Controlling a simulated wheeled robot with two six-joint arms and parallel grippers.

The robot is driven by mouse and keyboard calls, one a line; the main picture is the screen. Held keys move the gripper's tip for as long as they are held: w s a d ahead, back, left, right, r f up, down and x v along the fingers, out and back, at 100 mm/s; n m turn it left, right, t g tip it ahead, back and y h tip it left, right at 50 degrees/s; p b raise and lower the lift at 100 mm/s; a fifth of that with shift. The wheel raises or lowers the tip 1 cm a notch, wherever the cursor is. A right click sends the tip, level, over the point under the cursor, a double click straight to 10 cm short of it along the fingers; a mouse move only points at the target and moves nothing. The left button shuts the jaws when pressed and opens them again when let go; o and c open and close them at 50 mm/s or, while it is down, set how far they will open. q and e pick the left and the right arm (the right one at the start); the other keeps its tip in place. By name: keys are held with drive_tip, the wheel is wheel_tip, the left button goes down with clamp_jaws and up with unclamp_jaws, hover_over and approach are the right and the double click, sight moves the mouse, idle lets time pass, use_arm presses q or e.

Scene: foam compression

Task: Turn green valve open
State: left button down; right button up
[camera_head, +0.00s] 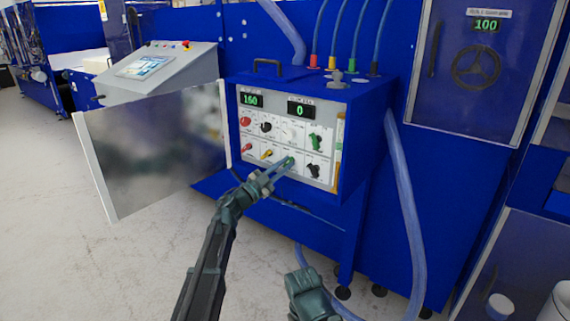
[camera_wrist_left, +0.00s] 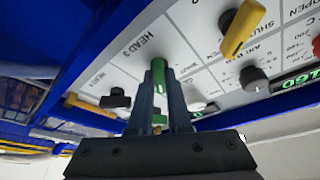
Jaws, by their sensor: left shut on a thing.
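The green valve knob (camera_head: 289,161) sits in the lower row of the white control panel inside the open blue box. In the left wrist view the green knob (camera_wrist_left: 159,72) stands between the two fingers, under the "HEAD 3" label. My left gripper (camera_head: 283,166) reaches up to the panel from below and is shut on this knob. It also fills the middle of the left wrist view (camera_wrist_left: 160,85). The fingers hide part of the knob. A second green handle (camera_head: 315,141) sits in the upper row, apart from the gripper.
Red, yellow and black knobs surround the held knob; the yellow handle (camera_wrist_left: 243,27) is close by. The box's open door (camera_head: 150,150) stands to the left of my arm. A blue hose (camera_head: 403,200) hangs at right. A dark part of my right arm shows at the bottom.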

use_arm(q)
drive_tip(key=shift+m+g+p, duration=0.35)
drive_tip(key=shift+m+g, duration=0.25)
drive_tip(key=shift+m, duration=0.9)
drive_tip(key=c, duration=0.9)
unclamp_jaws()
drive_tip(key=shift+o, duration=0.2)
drive_tip(key=b+v, duration=0.3)
drive_tip(key=v, duration=1.1)
drive_tip(key=shift+w+b, duration=0.15)
drive_tip(key=shift+b, duration=0.2)
